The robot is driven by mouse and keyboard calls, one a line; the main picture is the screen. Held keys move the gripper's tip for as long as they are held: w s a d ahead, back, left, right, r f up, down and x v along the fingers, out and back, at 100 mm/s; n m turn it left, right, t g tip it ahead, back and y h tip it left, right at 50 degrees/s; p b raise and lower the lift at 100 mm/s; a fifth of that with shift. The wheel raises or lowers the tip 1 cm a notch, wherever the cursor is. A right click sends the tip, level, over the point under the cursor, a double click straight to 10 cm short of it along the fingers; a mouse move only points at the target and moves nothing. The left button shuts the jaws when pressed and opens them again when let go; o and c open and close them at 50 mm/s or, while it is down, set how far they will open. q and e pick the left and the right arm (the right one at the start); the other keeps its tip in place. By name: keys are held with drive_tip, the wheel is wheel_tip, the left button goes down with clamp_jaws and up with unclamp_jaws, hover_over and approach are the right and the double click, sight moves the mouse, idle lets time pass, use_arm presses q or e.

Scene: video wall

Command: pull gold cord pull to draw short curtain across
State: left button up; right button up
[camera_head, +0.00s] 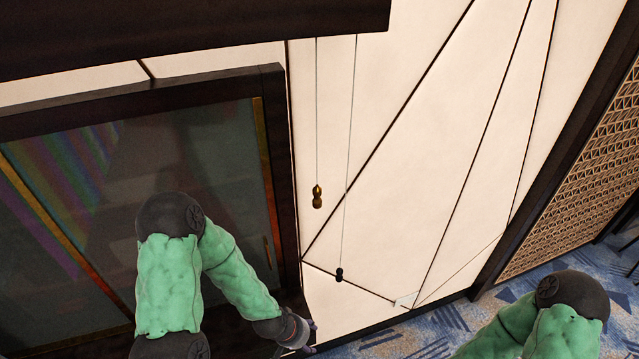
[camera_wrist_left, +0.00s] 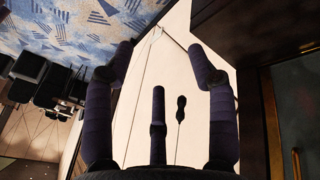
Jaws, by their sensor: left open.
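The gold cord pull (camera_head: 317,197) hangs on a thin cord in front of the cream wall panel in the head view. A black pull (camera_head: 339,274) hangs lower on a second cord to its right. My left gripper (camera_head: 310,337) is low by the cabinet's right edge, below both pulls and apart from them. It is partly hidden by its wrist. In the left wrist view my left gripper (camera_wrist_left: 160,52) is open, its fingers spread and empty. A dark pull shape (camera_wrist_left: 181,107) shows between them; I cannot tell which pull it is. My right gripper is out of view. I cannot make out the short curtain.
A dark overhang (camera_head: 180,25) crosses the top left. A dark-framed glass cabinet (camera_head: 230,150) stands at the left. A lattice screen (camera_head: 580,180) is at the right, above blue patterned carpet (camera_head: 440,325). Black chairs (camera_wrist_left: 50,85) show in the left wrist view.

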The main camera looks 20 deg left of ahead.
use_arm(q)
drive_tip(key=w+a+r+m+t, duration=0.1)
drive_tip(key=w+a+r+t, duration=0.15)
drive_tip(key=w+r, duration=0.55)
drive_tip(key=m+t, duration=0.3)
drive_tip(key=t, duration=0.5)
approach(318, 196)
drive_tip(key=p+x, duration=0.1)
drive_tip(key=x, duration=1)
clamp_jaws()
